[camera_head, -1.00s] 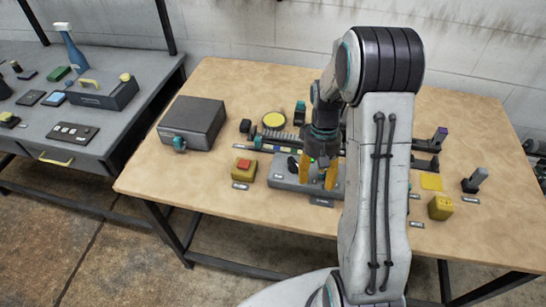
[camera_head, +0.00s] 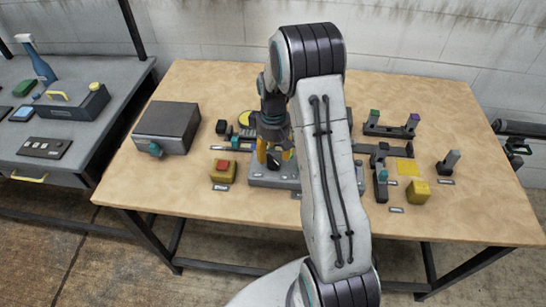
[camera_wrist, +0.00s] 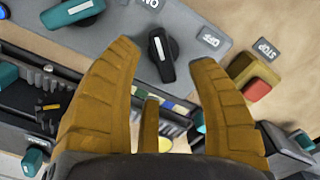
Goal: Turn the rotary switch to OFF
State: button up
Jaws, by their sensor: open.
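The rotary switch is a black elongated knob (camera_wrist: 161,54) with a white line, on a grey panel (camera_wrist: 195,18). In the wrist view its white-marked end points up toward the ON label (camera_wrist: 149,3); the OFF label (camera_wrist: 208,40) lies to its right. My gripper (camera_wrist: 165,54) is open, its two yellow fingers on either side of the knob in this view. In the head view my gripper (camera_head: 274,157) is over the left part of the panel, with the dark knob between or just below the fingers. Contact cannot be told.
A teal knob (camera_wrist: 72,12) sits on the same panel. A yellow box with a red button (camera_head: 222,167) stands just left of the panel. A grey box (camera_head: 167,127) is farther left; a yellow block (camera_head: 418,192) is at right. The table's front is clear.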

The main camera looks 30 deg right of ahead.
aim_at(273, 157)
jog(key=shift+f, duration=1.6)
jog(key=shift+c, duration=0.2)
grip_shut()
